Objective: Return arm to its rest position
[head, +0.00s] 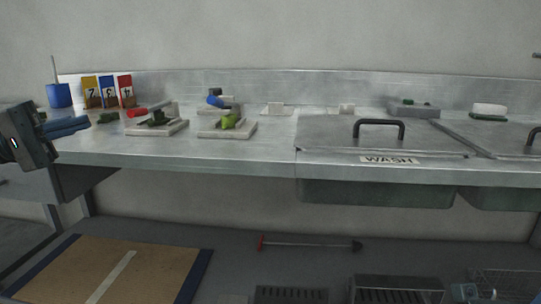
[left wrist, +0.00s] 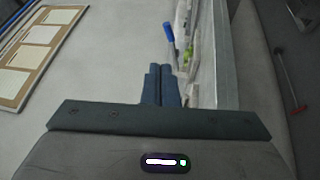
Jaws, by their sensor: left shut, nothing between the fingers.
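My left gripper (head: 84,125) comes in from the left edge of the head view, level with the counter top and at its left end. Its two blue fingers lie together, shut, with nothing between them. The left wrist view shows the same closed fingers (left wrist: 162,72) pointing away, beside the counter edge. My right arm and gripper do not show in either view.
A lidded wash basin (head: 380,135) is right of centre. A cardboard-coloured mat (head: 150,270) lies below.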

